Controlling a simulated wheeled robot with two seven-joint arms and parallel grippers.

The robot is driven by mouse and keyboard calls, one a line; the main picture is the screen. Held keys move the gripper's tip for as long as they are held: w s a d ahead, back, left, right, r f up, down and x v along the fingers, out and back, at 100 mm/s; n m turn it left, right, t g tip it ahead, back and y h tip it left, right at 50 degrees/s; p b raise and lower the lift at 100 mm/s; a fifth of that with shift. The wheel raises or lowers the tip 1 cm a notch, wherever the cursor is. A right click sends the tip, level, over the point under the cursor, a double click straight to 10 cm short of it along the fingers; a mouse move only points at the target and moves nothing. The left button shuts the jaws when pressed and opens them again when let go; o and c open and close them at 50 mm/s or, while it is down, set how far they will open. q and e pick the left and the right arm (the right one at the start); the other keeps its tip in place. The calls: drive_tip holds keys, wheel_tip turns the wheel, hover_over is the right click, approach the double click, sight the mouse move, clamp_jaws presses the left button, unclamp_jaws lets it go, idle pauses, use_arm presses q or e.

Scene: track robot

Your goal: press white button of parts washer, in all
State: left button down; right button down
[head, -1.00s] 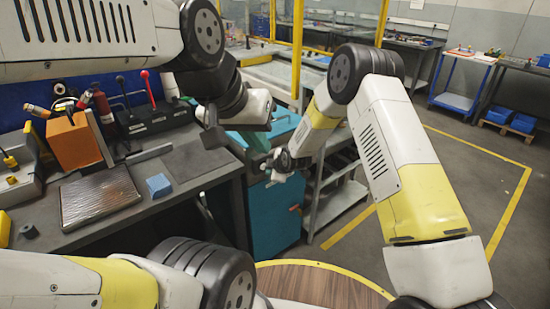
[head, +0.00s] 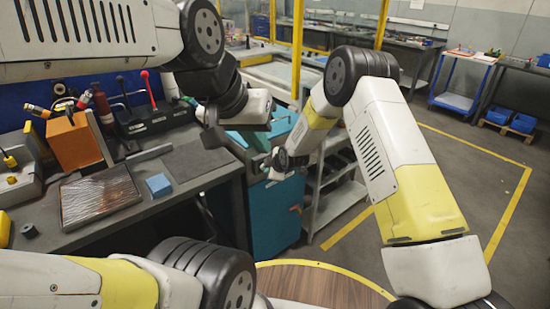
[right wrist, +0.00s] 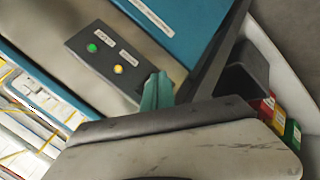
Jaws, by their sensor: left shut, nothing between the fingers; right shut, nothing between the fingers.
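The parts washer is the teal cabinet (head: 275,215) beyond the workbench, partly hidden by my arms. In the right wrist view its dark control panel (right wrist: 108,58) carries a lit green button (right wrist: 92,48) and a pale yellowish-white button (right wrist: 119,69). My right gripper (head: 264,167) is shut and empty at the washer's upper front. In the right wrist view, its teal fingertips (right wrist: 157,90) appear below and right of the pale button; contact cannot be told. My left gripper (head: 212,138) is shut and empty, higher, over the bench's right end.
The grey workbench (head: 190,160) at left holds an orange box (head: 76,145), a metal-framed filter (head: 100,196) and a blue block (head: 158,185). A grey shelf cart (head: 338,205) stands right of the washer. Open floor lies further right.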

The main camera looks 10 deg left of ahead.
drive_tip(key=shift+w+a, duration=0.2)
drive_tip(key=shift+a, duration=0.05)
idle(0.6)
drive_tip(key=shift+s+d, duration=0.55)
drive_tip(key=shift+d, duration=0.1)
drive_tip(key=s+d, duration=0.1)
drive_tip(key=d, duration=0.1)
drive_tip(key=s+d, duration=0.2)
idle(0.3)
idle(0.5)
